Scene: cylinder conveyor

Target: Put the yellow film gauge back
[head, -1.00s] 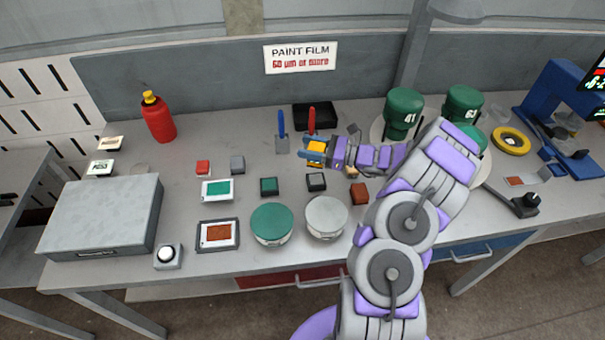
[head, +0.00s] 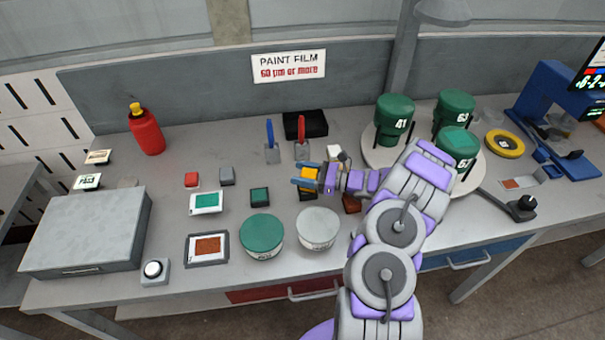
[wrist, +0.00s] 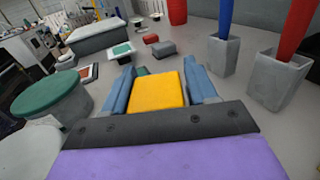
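The yellow film gauge (head: 310,180), a small yellow block, is between the two blue fingers of my gripper (head: 303,176). In the wrist view, the yellow gauge (wrist: 157,90) lies between the fingers of my gripper (wrist: 160,68), with a finger along each side. The gripper looks shut on it. The exact height of the gauge over the table cannot be told.
A green block (head: 260,196) and a brown block (head: 352,204) flank the black one. Green (head: 261,235) and pale (head: 318,228) round cans stand in front. Blue (head: 271,140) and red (head: 302,140) handled tools stand behind. A black tray (head: 305,125) is at the back.

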